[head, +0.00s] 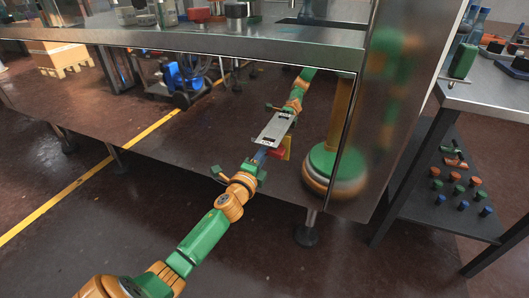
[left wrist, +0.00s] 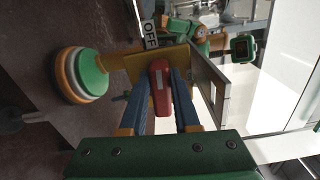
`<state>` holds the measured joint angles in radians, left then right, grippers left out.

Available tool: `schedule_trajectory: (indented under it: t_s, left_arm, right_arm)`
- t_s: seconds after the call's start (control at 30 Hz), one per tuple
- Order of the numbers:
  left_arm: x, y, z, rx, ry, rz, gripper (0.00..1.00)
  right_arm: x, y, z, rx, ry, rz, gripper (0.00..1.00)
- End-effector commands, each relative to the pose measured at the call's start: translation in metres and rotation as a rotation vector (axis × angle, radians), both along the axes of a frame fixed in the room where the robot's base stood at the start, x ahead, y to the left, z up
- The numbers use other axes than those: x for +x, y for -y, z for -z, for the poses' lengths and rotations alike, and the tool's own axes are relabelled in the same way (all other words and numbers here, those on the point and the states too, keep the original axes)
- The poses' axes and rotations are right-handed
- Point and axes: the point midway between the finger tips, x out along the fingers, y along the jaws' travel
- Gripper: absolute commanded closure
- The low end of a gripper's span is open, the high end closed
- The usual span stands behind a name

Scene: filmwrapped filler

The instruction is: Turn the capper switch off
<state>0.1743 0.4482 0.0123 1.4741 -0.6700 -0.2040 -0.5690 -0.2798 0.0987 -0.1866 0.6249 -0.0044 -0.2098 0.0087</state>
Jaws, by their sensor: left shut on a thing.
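The capper switch has a red handle (head: 276,152) beside a yellow plate (head: 287,147), under a grey metal plate (head: 273,128) on the front of the steel machine. In the left wrist view the red handle (left wrist: 161,88) stands before the yellow plate (left wrist: 140,70), with an OFF label (left wrist: 151,36) beyond it. My left gripper (head: 262,155) reaches up to the handle. In the wrist view its blue fingers (left wrist: 161,98) are shut on the red handle, one on each side. I cannot tell which position the switch is in. My right gripper is not in view.
The steel front panel (head: 225,105) is mirror-like and reflects my arm and base. A steel worktop (head: 290,36) overhangs above. A side table (head: 500,90) stands at the right, with several coloured buttons on its lower shelf (head: 450,210). The floor at the front is clear.

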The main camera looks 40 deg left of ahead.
Motion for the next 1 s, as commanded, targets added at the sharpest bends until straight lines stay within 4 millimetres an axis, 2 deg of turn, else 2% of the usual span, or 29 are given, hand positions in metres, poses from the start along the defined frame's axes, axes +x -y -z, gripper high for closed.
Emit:
schedule_trajectory:
  t_s: [0.3, 0.83, 0.87, 0.93, 1.0]
  left_arm:
    - [-0.0002, 0.0000, 0.0030, -0.098, 0.021, 0.000, 1.00]
    - [-0.0002, 0.0002, 0.0035, -0.115, 0.025, 0.000, 1.00]
    - [-0.0002, 0.0002, 0.0035, -0.115, 0.025, 0.000, 0.62]
    - [-0.0002, 0.0001, 0.0033, -0.115, 0.025, 0.000, 0.43]
    - [-0.0001, 0.0001, 0.0031, -0.114, 0.025, 0.000, 0.40]
  right_arm:
    - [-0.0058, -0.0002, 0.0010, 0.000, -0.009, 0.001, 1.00]
    - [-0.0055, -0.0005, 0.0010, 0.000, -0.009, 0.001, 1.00]
    - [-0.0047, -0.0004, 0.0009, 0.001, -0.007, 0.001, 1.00]
    - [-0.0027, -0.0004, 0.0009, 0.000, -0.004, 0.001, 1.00]
    - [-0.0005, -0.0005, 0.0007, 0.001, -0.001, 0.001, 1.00]
